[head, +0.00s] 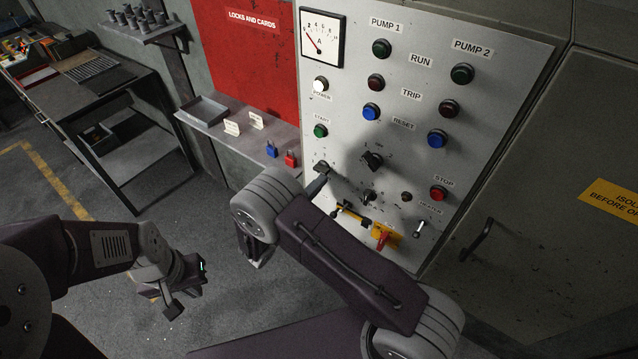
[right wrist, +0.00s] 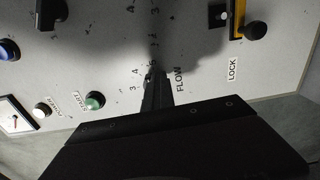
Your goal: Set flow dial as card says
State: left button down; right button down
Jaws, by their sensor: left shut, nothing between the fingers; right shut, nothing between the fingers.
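The flow dial (head: 322,167) is a small dark knob low on the left of the grey control panel (head: 455,90). My right gripper (head: 318,187) is shut, with its tip at or just below this dial. In the right wrist view the FLOW label (right wrist: 179,80) and some scale numbers show beside the dark fingers (right wrist: 155,92). The dial's pointer is hidden, and I cannot tell whether the fingers touch it. Two small white cards (head: 232,127) (head: 256,121) stand on the shelf; their text is too small to read. My left gripper (head: 187,285) is shut and empty, over the floor.
A black rotary switch (head: 372,161) sits right of the dial. A yellow lock part (head: 385,237) with a red handle lies behind my right arm. A workbench (head: 95,75) stands far left.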

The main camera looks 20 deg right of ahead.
jog(key=shift+r, duration=0.35)
jog(key=shift+s+f+b, duration=0.15)
jog(key=shift+f+b, duration=0.05)
jog(key=shift+b, duration=0.1)
jog(key=b+v, duration=0.1)
jog(key=v, duration=0.7)
jog(key=shift+s, duration=0.15)
dwell(0.5)
